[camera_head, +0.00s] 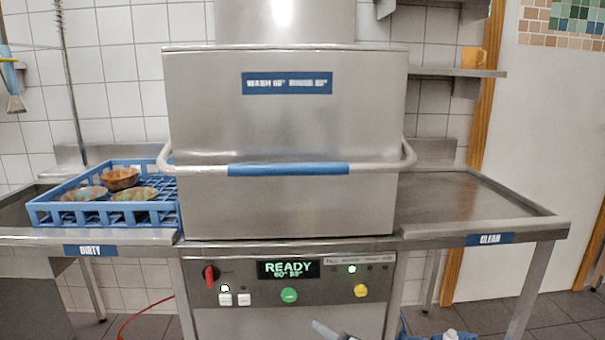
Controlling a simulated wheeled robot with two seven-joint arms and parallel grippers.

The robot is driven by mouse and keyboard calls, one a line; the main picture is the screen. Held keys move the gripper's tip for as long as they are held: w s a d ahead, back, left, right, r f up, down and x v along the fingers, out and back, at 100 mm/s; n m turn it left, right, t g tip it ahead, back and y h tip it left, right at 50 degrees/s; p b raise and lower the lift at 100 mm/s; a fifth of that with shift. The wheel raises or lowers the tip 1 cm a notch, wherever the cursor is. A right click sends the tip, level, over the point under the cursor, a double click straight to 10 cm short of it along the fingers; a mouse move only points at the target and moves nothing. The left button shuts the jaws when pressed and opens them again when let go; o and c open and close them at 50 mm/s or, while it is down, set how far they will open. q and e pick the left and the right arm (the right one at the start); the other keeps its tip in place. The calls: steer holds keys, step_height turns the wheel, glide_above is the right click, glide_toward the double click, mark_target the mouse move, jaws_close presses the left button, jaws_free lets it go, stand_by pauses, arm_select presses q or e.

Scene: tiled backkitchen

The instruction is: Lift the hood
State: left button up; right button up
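The hood (285,130) is a large stainless steel box in the centre, down on the machine's front edge. A grey bar handle runs across its front and wraps round both sides, with a blue grip (288,169) in the middle. No gripper is on the handle. A small grey piece (330,331) pokes up at the bottom edge, below the control panel; it may be the tip of my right gripper, but most of it is out of frame. My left gripper does not show.
A blue rack (105,216) with several bowls stands on the DIRTY table at left, close to the hood. The CLEAN table (470,195) at right is empty. The control panel (290,283) below the hood reads READY. A shelf (455,72) with an orange mug (472,57) hangs at right.

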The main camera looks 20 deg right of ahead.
steer(key=w+d+r+n+t, duration=0.3)
steer(key=w+r+n, duration=0.3)
steer(key=r, duration=0.6)
steer(key=n+t, duration=0.2)
steer(key=n, duration=0.1)
glide_toward(291, 173)
steer(key=shift+h, duration=0.4)
steer(key=x, duration=0.5)
steer(key=p+x, duration=0.1)
steer(key=x, duration=0.5)
steer(key=shift+w+a+r, duration=0.1)
steer(key=shift+w+a, duration=0.05)
steer(key=shift+a, duration=0.1)
